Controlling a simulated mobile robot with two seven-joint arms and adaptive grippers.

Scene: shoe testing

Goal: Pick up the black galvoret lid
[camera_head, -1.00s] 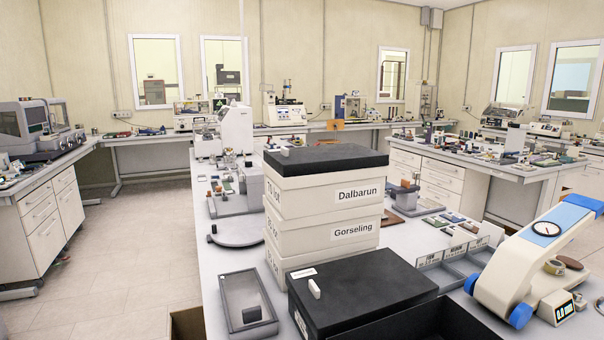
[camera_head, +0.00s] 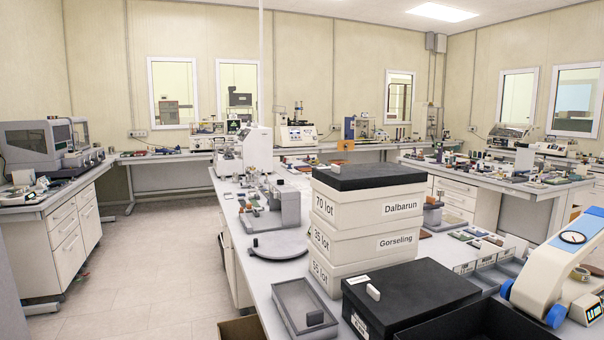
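A black lid (camera_head: 420,293) covers the low box at the front of the bench, with a small white tab on it. A second black lid (camera_head: 369,177) tops the stack of white boxes, whose readable labels include "Dalbarun" (camera_head: 402,207) and "Gorseling" (camera_head: 397,241). I cannot read the word "galvoret" anywhere, so I cannot tell which lid bears that name. The front box's label (camera_head: 359,325) is too small to read. Neither of my grippers is in view.
A grey tray (camera_head: 284,290) holding a dark block lies left of the front box. An open black box (camera_head: 480,322) stands to its right. A cream machine with blue parts (camera_head: 545,272) stands at right. Open floor (camera_head: 160,260) lies to the left.

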